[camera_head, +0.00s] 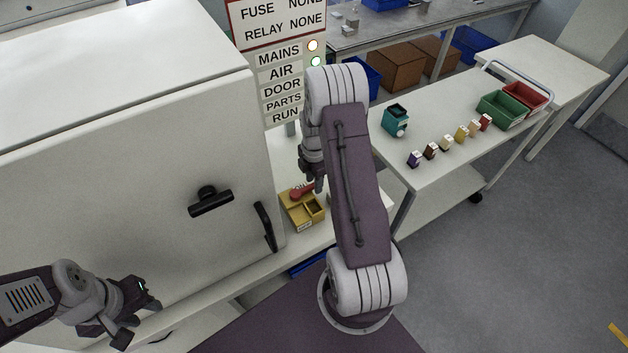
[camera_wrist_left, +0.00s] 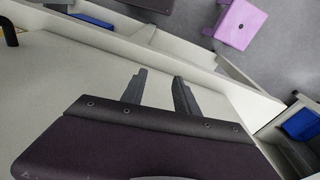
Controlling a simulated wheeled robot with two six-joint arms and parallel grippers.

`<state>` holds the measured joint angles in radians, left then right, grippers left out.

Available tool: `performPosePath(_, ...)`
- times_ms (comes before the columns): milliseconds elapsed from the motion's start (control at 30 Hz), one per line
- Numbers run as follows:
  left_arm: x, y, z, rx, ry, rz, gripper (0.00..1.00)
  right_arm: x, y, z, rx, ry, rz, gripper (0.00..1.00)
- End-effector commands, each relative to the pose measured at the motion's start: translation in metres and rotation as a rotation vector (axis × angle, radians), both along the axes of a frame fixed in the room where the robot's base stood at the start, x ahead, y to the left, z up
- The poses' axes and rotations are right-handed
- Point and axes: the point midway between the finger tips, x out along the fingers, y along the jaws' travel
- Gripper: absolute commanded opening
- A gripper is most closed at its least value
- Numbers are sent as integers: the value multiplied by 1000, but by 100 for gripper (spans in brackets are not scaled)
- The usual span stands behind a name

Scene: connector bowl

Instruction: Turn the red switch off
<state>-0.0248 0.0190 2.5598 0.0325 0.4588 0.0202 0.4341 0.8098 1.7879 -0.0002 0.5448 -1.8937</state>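A red knob-like part (camera_head: 301,192), which looks like the red switch, sits at the yellow box (camera_head: 290,212) on the bench beside the large white cabinet. My right gripper (camera_head: 318,186) points down right beside the red part, partly hidden by my own arm. I cannot tell whether it touches it or how far its fingers are apart. My left gripper (camera_head: 135,312) is at the lower left, in front of the cabinet and away from the box. In the left wrist view its two fingers (camera_wrist_left: 158,85) are apart with nothing between them.
The white cabinet (camera_head: 120,130) has a black handle (camera_head: 210,202) and a black pull (camera_head: 265,227). A sign panel (camera_head: 280,75) with lit lamps stands behind my right arm. A side table (camera_head: 440,160) holds several small coloured parts, a green bin (camera_head: 500,108) and a red bin (camera_head: 528,96).

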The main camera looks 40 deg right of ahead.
Motion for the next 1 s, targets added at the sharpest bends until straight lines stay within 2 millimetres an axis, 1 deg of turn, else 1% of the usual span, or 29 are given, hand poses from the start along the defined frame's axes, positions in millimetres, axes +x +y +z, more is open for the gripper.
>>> performPosePath(100,0,0,0,0,0,0,36,0,0,-4,0,-1,0,38)
performPosePath(267,0,0,0,0,0,0,36,0,0,-4,0,-1,0,38)
performPosePath(367,0,0,0,0,0,0,36,0,0,-4,0,-1,0,13)
performPosePath(400,0,0,0,0,0,0,36,0,0,-4,0,-1,0,2)
performPosePath(433,0,0,0,0,0,0,36,0,0,-4,0,-1,0,0)
performPosePath(1000,0,0,0,0,0,0,36,1,0,-2,-1,-3,0,0)
